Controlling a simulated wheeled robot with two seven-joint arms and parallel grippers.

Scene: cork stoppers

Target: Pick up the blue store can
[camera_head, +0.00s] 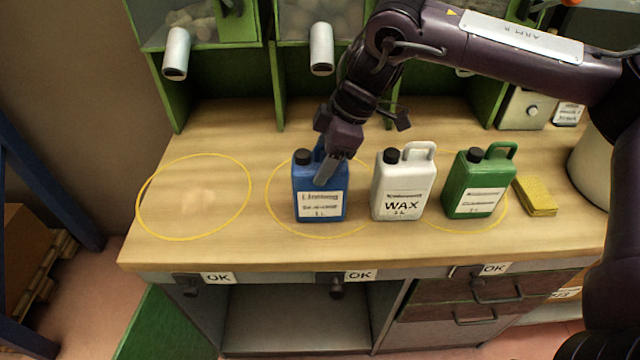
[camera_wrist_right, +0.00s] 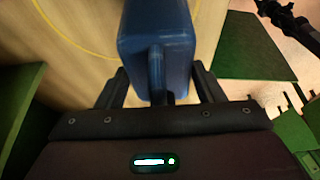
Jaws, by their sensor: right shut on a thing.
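The blue can (camera_head: 321,192) stands upright on the wooden bench inside the middle yellow circle, with a black cap and a white label.
A white WAX can (camera_head: 402,186) stands close to the right, then a green can (camera_head: 478,184) and a yellow sponge (camera_head: 536,196). The left yellow circle (camera_head: 141,203) is empty. Green shelving (camera_head: 232,85) with white spouts (camera_head: 321,50) rises behind.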

